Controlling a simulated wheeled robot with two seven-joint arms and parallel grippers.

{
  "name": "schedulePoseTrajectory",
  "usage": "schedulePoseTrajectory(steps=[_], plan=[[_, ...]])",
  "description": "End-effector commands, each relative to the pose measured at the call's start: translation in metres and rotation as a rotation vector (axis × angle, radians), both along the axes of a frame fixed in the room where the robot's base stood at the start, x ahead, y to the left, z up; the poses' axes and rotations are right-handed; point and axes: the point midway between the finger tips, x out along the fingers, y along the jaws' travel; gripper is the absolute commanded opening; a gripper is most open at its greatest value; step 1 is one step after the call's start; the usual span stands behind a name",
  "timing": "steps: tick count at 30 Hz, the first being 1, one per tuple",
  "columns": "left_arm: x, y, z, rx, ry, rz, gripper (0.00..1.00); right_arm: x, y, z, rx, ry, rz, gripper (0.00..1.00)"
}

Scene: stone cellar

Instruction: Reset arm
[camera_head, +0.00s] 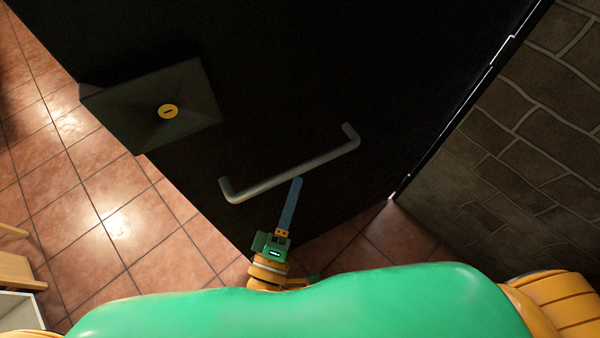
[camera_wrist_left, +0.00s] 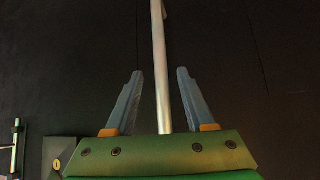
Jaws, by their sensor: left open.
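My left gripper (camera_head: 297,182) is near the middle of the head view, pointing up at a dark door with a grey bar handle (camera_head: 290,177). Its finger ends just below the bar in that picture. In the left wrist view the gripper (camera_wrist_left: 159,72) is open, with one blue-grey finger on each side of the handle bar (camera_wrist_left: 161,80). The bar runs up the picture between the fingers with gaps on both sides. I cannot tell how deep the bar sits between them. My right gripper is not in view.
The dark door (camera_head: 300,80) fills the middle. A dark box-like plate with a yellow keyhole disc (camera_head: 168,111) sits left of the handle. A stone wall (camera_head: 530,130) stands at the right. Tiled floor (camera_head: 120,220) lies open at the left, with pale furniture (camera_head: 15,270) at the edge.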

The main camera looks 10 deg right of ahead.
Motion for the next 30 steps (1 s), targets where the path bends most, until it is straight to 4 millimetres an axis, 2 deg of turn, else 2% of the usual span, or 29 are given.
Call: schedulePoseTrajectory(steps=[4, 15, 17, 19, 20, 23, 24, 26, 27, 30], plan=[[-0.011, 0.005, -0.002, 0.000, -0.001, 0.000, 0.54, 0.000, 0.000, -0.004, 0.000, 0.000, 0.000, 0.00], [-0.011, 0.005, -0.001, 0.001, 0.000, -0.001, 0.54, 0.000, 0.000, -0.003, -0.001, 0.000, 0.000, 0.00], [-0.011, 0.004, -0.010, 0.035, 0.010, -0.004, 0.54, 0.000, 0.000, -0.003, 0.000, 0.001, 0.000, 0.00], [-0.011, 0.005, -0.043, 0.165, 0.053, -0.021, 0.54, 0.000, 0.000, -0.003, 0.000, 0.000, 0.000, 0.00], [-0.012, 0.008, -0.065, 0.255, 0.083, -0.034, 0.54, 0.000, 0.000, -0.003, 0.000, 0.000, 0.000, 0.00], [-0.024, 0.032, -0.162, 0.636, 0.224, -0.111, 0.54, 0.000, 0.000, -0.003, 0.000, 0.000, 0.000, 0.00], [-0.035, 0.048, -0.201, 0.790, 0.290, -0.157, 0.54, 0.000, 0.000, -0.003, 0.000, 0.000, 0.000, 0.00], [-0.058, 0.078, -0.254, 1.002, 0.397, -0.243, 0.54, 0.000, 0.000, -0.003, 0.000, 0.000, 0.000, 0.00], [-0.077, 0.099, -0.284, 1.129, 0.469, -0.309, 0.54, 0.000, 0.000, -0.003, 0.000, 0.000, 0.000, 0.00], [-0.131, 0.149, -0.337, 1.369, 0.640, -0.499, 0.54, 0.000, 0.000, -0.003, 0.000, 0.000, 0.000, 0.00]])
